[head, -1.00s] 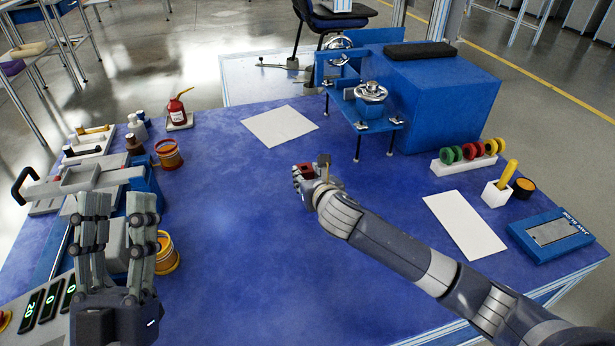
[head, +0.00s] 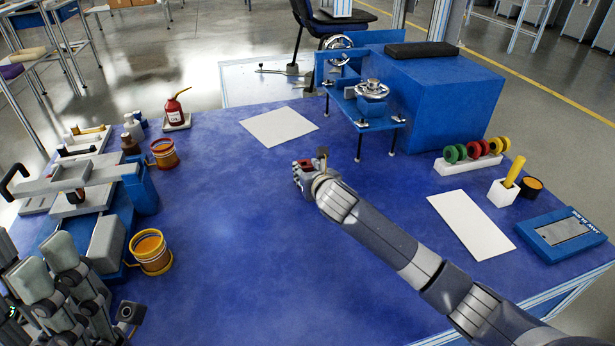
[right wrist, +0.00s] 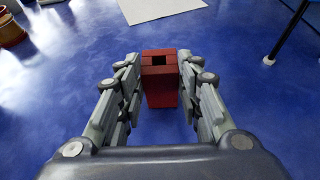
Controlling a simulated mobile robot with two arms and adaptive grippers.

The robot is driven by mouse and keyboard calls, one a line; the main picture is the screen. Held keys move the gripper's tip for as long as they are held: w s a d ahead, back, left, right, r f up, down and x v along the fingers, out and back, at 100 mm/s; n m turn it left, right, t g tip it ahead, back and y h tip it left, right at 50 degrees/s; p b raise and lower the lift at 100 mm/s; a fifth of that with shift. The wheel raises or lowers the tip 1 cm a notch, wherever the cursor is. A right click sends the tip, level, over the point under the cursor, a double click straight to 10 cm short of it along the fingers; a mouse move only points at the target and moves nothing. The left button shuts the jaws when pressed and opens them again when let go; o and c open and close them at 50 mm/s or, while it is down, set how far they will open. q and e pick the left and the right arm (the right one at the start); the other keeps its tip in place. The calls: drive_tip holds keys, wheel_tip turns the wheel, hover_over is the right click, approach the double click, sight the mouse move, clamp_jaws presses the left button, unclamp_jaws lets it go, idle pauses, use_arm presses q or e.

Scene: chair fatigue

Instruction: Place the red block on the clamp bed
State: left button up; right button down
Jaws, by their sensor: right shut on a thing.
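The red block (right wrist: 161,88), with a dark square opening in its top, sits between the fingers of my right gripper (right wrist: 160,92) in the right wrist view. The gripper is shut on it. I cannot tell for sure whether that stand is the clamp bed. My left gripper (head: 60,285) is at the lower left, its fingers apart, partly cut off.
A grey-and-blue machine (head: 100,176) and orange cups (head: 151,252) stand at left. A red bottle (head: 175,110) is behind. A large blue box (head: 440,95) stands beside the stand. White sheets (head: 278,126) lie flat. The table's middle is clear.

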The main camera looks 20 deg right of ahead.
drive_tip(key=shift+r, duration=0.1)
drive_tip(key=c, duration=1.3)
unclamp_jaws()
drive_tip(key=shift+f, duration=0.2)
drive_tip(key=shift+c, duration=0.2)
drive_tip(key=shift+o, duration=1.1)
drive_tip(key=shift+r, duration=0.1)
